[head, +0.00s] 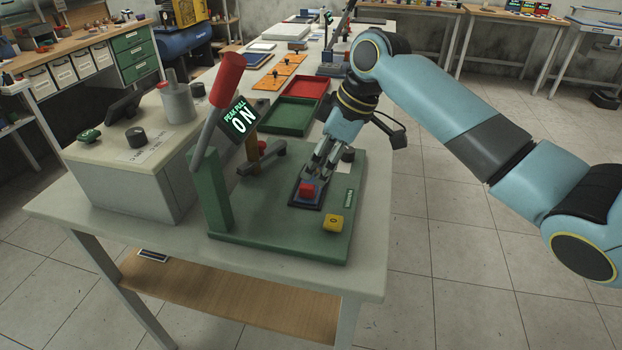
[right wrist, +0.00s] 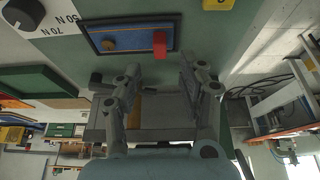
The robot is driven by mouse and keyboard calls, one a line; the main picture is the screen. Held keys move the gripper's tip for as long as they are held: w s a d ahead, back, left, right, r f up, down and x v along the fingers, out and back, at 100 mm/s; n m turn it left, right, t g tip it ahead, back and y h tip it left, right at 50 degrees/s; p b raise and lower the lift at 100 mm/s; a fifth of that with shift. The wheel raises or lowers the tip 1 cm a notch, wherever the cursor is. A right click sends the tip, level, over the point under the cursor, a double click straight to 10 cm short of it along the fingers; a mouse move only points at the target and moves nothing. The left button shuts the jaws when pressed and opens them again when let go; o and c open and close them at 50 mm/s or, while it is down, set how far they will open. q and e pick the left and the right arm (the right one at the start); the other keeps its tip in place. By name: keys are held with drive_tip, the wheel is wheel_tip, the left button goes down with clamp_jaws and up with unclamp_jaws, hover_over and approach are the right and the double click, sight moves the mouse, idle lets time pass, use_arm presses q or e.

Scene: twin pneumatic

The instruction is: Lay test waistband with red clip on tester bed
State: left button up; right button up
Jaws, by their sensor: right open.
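My right gripper (head: 314,178) is open just above and behind the clip and partly hides the waistband. In the right wrist view its two fingers (right wrist: 157,82) are apart with nothing held between them. My left gripper is out of view.
A red-handled lever (head: 228,80) and a display reading 0 N (head: 241,118) stand at the bed's left. A yellow block (head: 333,223) sits at its front right. A grey control box (head: 135,180) is farther left. Green (head: 267,129) and red trays lie behind.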

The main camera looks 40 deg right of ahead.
drive_tip(key=v, duration=0.6)
drive_tip(key=shift+r, duration=0.3)
drive_tip(key=shift+s+f, duration=0.1)
